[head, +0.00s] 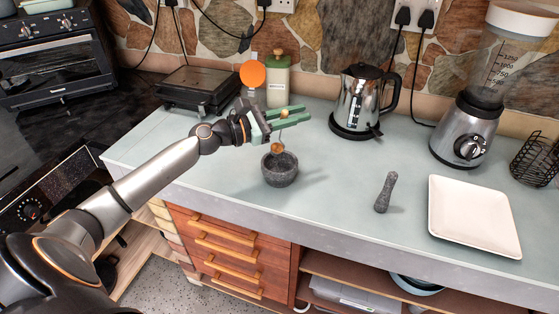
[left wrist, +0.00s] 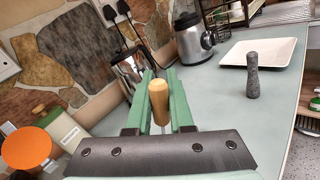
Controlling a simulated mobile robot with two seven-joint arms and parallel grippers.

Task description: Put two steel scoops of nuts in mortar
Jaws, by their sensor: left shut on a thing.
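My left gripper (head: 302,115) is shut on a scoop and holds it above the mortar. In the left wrist view the scoop's wooden handle (left wrist: 158,97) sits between the green fingers, with a thin steel stem beside it. In the head view a small brown part (head: 277,148) hangs below the fingers, just over the mortar's opening; whether it is nuts in the scoop's bowl I cannot tell. The dark grey stone mortar (head: 280,174) stands upright on the counter; its inside is mostly hidden. My right gripper is not in view.
A grey pestle (head: 385,192) and white square plate (head: 473,217) are on the right. The counter between mortar and pestle is clear.

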